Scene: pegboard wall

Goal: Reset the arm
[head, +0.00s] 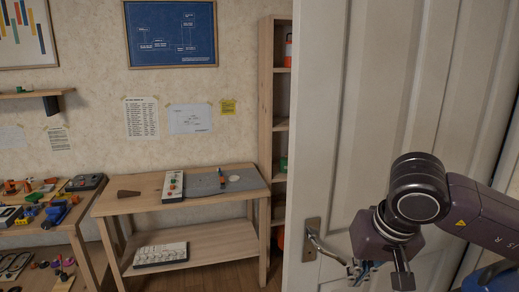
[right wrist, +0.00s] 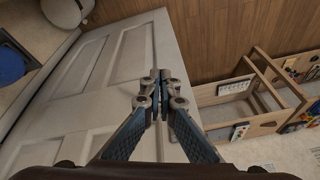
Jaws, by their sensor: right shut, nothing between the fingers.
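My right arm comes in from the right in the head view, in front of a white panelled door (head: 340,120). My right gripper (head: 378,272) hangs low by the door, to the right of the metal door handle (head: 314,240). In the right wrist view the fingers of my right gripper (right wrist: 160,78) meet at the tips and hold nothing. The white door (right wrist: 95,75) fills the left of that view behind the fingers. I cannot tell how far the gripper is from the door face. My left gripper is not in view.
A wooden workbench (head: 145,205) with a control box (head: 173,187) and grey mat stands against the wall. A tool-covered table (head: 30,235) is at the left. A tall narrow shelf (head: 266,100) stands beside the door. The wooden floor (right wrist: 220,40) shows clear in the right wrist view.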

